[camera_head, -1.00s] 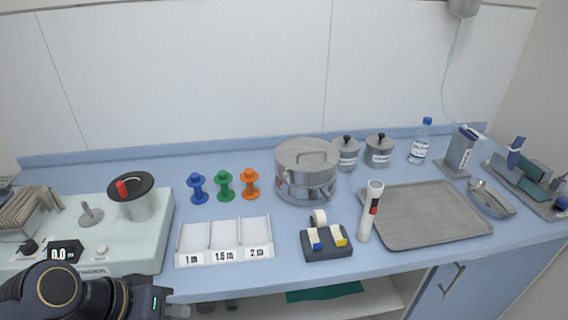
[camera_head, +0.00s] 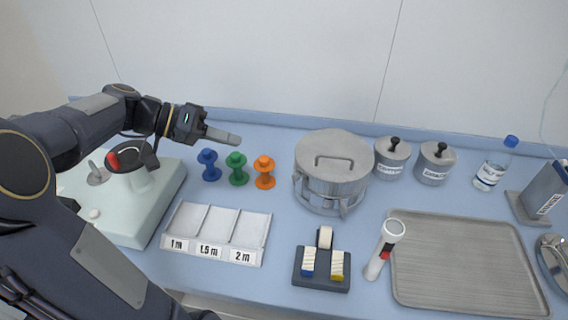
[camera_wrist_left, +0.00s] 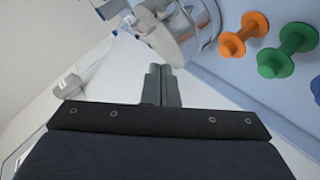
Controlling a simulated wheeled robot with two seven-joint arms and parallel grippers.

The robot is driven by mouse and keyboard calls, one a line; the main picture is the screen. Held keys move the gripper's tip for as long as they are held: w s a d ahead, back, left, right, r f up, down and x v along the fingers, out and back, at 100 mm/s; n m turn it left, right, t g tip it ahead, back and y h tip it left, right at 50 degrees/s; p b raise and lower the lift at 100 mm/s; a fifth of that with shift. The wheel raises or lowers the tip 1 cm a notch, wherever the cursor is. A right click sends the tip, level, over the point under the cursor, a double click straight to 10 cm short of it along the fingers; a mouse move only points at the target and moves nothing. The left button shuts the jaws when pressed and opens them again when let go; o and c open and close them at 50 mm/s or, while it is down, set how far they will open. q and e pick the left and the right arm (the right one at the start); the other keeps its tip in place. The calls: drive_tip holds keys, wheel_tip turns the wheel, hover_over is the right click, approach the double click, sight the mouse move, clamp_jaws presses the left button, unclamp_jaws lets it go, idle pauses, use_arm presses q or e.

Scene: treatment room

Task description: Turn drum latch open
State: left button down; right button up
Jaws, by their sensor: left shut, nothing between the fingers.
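The round steel drum (camera_head: 332,162) stands upright on the blue counter, its lid with a bar handle on top. Metal bands and fittings run around its side; I cannot tell which fitting is the latch. The drum also shows at the top of the left wrist view (camera_wrist_left: 190,30). My left gripper (camera_head: 236,139) is shut and empty, pointing right, above and behind the spools and left of the drum, apart from it. Its closed fingers also show in the left wrist view (camera_wrist_left: 162,78). My right gripper is not in view.
Blue (camera_head: 209,167), green (camera_head: 237,170) and orange (camera_head: 264,174) spools stand left of the drum. Two lidded jars (camera_head: 391,160) are close on its right. A tape dispenser (camera_head: 322,272), a white torch (camera_head: 383,250) and a grey tray (camera_head: 465,265) lie in front.

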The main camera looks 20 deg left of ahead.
use_arm(q)
drive_tip(key=p, duration=0.2)
approach(299, 169)
drive_tip(key=w, duration=0.3)
drive_tip(key=d+f, duration=0.2)
drive_tip(key=d, duration=0.1)
drive_tip(key=shift+s+d+f, duration=0.1)
drive_tip(key=shift+d+f, duration=0.05)
drive_tip(key=shift+f, duration=0.15)
drive_tip(key=shift+s+d+f, duration=0.1)
drive_tip(key=shift+d+f, duration=0.2)
drive_tip(key=shift+f, duration=0.05)
